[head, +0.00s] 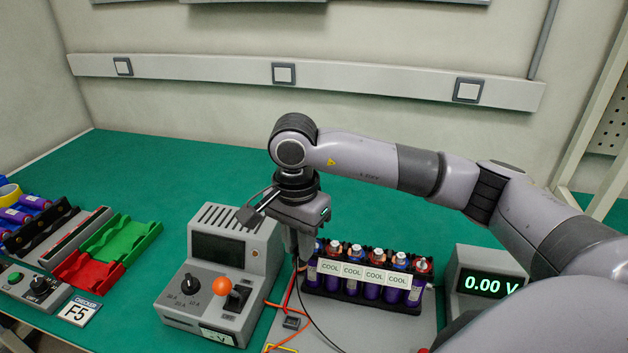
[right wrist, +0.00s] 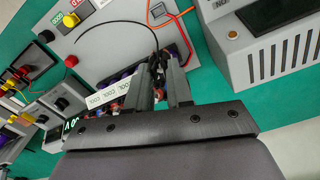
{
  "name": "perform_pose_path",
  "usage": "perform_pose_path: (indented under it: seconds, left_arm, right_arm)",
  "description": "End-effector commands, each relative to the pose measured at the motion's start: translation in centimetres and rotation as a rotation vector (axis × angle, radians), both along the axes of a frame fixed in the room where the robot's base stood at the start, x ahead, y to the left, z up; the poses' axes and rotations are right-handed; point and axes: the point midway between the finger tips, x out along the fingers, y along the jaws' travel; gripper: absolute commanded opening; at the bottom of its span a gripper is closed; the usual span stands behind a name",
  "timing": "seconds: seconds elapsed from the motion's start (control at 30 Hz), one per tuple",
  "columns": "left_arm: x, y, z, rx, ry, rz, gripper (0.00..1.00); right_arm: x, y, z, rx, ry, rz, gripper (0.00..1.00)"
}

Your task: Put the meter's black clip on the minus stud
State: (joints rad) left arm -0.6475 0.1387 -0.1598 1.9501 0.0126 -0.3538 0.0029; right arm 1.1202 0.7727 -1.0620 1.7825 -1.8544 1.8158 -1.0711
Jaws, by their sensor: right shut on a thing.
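My right gripper (head: 298,255) points down at the left end of the battery pack (head: 365,290), a row of purple cells in a black holder. In the right wrist view the right gripper (right wrist: 163,80) is shut on the black clip (right wrist: 156,64), and its black lead (right wrist: 110,21) loops away. The meter (head: 484,284) stands right of the pack and reads 0.00 V. The pack's left end, where the minus stud may be, is hidden behind my gripper; I cannot tell whether the clip touches it. My left gripper is not in view.
A grey welder-like unit (head: 222,275) with an orange knob stands close left of the gripper. Several COOL cards (head: 364,274) line the pack. Red and green trays (head: 120,240) lie farther left. The green table behind is clear.

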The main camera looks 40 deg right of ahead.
Motion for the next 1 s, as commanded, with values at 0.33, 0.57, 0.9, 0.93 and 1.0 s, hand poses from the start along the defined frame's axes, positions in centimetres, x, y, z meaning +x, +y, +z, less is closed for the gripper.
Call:
perform_pose_path:
  seconds: [0.33,0.57,0.9,0.93,1.0]
  left_arm:
    - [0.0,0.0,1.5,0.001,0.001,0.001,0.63]
    - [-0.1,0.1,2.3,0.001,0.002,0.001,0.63]
    - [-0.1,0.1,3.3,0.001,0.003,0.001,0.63]
    - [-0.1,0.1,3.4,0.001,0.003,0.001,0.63]
    - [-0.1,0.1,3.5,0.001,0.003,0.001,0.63]
  right_arm:
    - [1.4,-1.9,2.4,-0.003,-0.007,-0.735,0.00]
    - [2.2,-3.0,3.8,-0.001,-0.011,-1.206,0.00]
    - [3.1,-4.6,5.7,0.000,-0.013,-1.833,0.00]
    - [3.2,-4.7,5.8,0.001,-0.013,-1.884,0.00]
    - [3.4,-5.0,6.1,0.001,-0.013,-1.992,0.00]
